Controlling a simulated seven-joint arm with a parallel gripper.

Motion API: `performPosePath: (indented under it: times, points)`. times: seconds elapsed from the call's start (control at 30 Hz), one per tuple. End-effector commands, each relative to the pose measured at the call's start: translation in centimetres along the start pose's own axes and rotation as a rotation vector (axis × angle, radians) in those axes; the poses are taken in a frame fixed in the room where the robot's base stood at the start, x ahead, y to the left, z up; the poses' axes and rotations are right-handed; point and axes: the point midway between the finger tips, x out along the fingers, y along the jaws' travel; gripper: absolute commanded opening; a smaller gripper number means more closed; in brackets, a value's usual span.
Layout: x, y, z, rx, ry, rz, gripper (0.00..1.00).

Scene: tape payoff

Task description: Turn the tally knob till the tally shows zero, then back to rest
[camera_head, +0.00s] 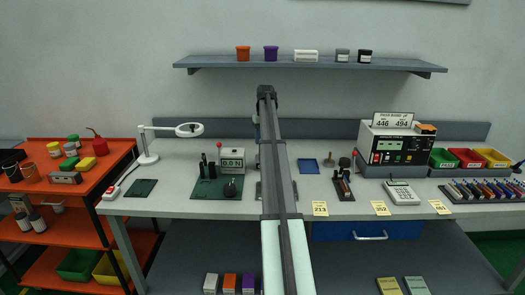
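My arm runs up the middle of the picture from the bottom edge. Its dark far end (267,92) stands above the bench, in front of the wall. I cannot make out my gripper's fingers, so its opening and contents are hidden. No tally or tally knob can be clearly picked out. Part of some equipment (258,160) shows beside the arm, and the arm covers the rest of it. A gauge (231,158) reading "0.0 N" stands left of the arm on a dark green mat (206,189), with a small dark rounded thing (231,188) in front.
A shelf (305,65) with small tubs spans the wall. Right of the arm are a blue tray (308,165), a panelled instrument (390,146), a calculator-like device (402,194) and coloured bins (468,158). A lamp (150,157) and an orange cart (65,190) stand left.

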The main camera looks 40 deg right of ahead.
Motion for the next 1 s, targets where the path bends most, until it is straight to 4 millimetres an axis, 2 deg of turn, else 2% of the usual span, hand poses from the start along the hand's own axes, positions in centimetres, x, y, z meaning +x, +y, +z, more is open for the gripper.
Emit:
performPosePath:
  times: [0.2, 0.4, 0.83, 1.0]
  points:
    - [3.5, 0.0, 0.1, -0.001, 0.0, 0.0, 0.46]
    - [5.3, 0.0, 0.1, -0.001, 0.0, -0.001, 0.46]
    - [5.9, 0.0, 0.0, -0.001, 0.001, 0.0, 0.46]
    - [5.9, 0.0, 0.0, -0.001, 0.001, 0.0, 0.3]
